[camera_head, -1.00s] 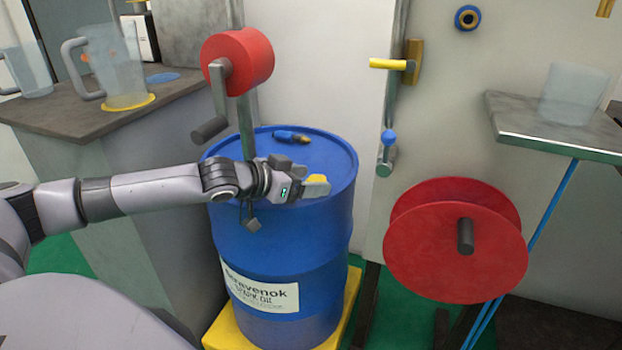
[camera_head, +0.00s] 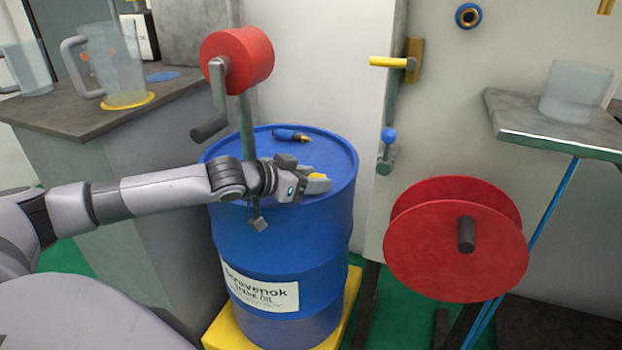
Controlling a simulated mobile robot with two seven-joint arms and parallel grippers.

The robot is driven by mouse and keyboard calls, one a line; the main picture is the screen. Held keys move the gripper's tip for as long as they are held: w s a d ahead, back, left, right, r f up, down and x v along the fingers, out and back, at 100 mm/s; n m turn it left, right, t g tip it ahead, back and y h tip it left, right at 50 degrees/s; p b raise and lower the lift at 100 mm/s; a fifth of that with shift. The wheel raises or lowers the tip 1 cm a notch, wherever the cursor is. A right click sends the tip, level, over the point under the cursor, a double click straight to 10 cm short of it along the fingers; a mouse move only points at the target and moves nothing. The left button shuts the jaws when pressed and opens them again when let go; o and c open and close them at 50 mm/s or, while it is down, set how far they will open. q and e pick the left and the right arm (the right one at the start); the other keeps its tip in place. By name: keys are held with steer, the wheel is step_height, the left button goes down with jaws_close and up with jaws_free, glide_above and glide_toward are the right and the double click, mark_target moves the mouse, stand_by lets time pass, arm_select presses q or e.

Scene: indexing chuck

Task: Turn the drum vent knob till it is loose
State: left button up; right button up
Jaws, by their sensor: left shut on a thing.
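The blue drum (camera_head: 285,245) stands upright in the middle of the head view. Its vent knob (camera_head: 317,176), a small yellow piece, shows between my left fingers at the drum's top. My left gripper (camera_head: 320,182) reaches in from the left across the drum lid and is shut on this knob. The fingers hide most of the knob and its seat, so I cannot tell how far it stands out. My right gripper is not in view.
A blue and brass fitting (camera_head: 290,136) lies on the drum lid. A red reel with a crank (camera_head: 250,60) stands behind the drum. A larger red reel (camera_head: 455,250) is at right. A worktop with jugs (camera_head: 40,120) is at left, and a shelf (camera_head: 530,125) is at right.

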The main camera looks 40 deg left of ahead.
arm_select(q)
steer(key=shift+d+f+n+y, duration=0.1)
steer(key=shift+n+y, duration=0.2)
steer(key=shift+y, duration=0.1)
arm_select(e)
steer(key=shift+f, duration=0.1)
arm_select(q)
steer(key=shift+t, duration=0.3)
steer(key=shift+d+n+y+b, duration=0.1)
steer(key=shift+n+y+b, duration=0.25)
steer(key=shift+n+y, duration=0.35)
steer(key=shift+d+n+y, duration=0.1)
steer(key=shift+n+y, duration=0.4)
steer(key=shift+y, duration=0.2)
steer(key=shift+r+n+y+p, duration=0.2)
steer(key=shift+n+y+p, duration=0.3)
steer(key=shift+n+y, duration=0.15)
steer(key=shift+d+n+y+p, duration=0.1)
steer(key=shift+n+y+p, duration=0.2)
steer(key=shift+n+y, duration=0.55)
steer(key=shift+y, duration=0.2)
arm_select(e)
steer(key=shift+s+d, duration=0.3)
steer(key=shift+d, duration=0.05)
